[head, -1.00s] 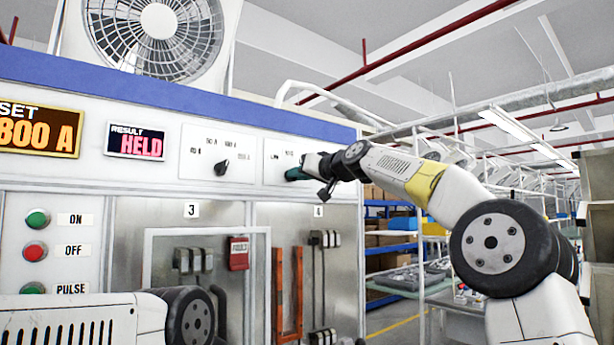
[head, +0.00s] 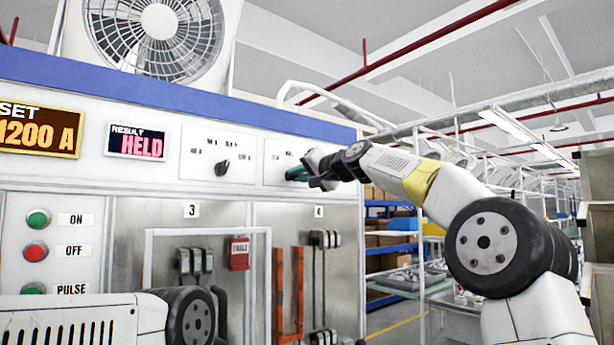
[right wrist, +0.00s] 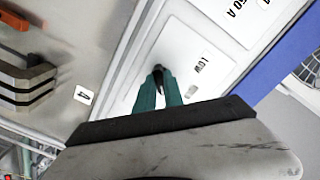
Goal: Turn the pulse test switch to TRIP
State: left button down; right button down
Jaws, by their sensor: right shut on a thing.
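The white test panel carries two rotary knobs. My right gripper (head: 294,173) reaches the right-hand one from the right, and its teal fingers are shut on that small black knob (right wrist: 158,70). In the right wrist view the label beside it reads LOW; most of the knob is hidden between the fingers (right wrist: 158,93). The other black knob (head: 222,168) stands free, its labels too small to read surely. The result display (head: 137,142) reads HELD and the set display (head: 38,133) reads 1200 A. My left gripper is out of view.
A green ON button (head: 38,219), a red OFF button (head: 35,251) and a green PULSE button (head: 33,288) line the left. My left arm crosses below them. A red tag (head: 239,254) and orange bars (head: 289,295) sit in the bays below.

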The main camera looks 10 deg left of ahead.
dwell(0.3)
jog(key=c, duration=1.4)
grip_release()
jog(key=shift+c, duration=0.2)
jog(key=v, duration=0.7)
jog(key=shift+s+d, duration=0.3)
jog(key=shift+d, duration=0.05)
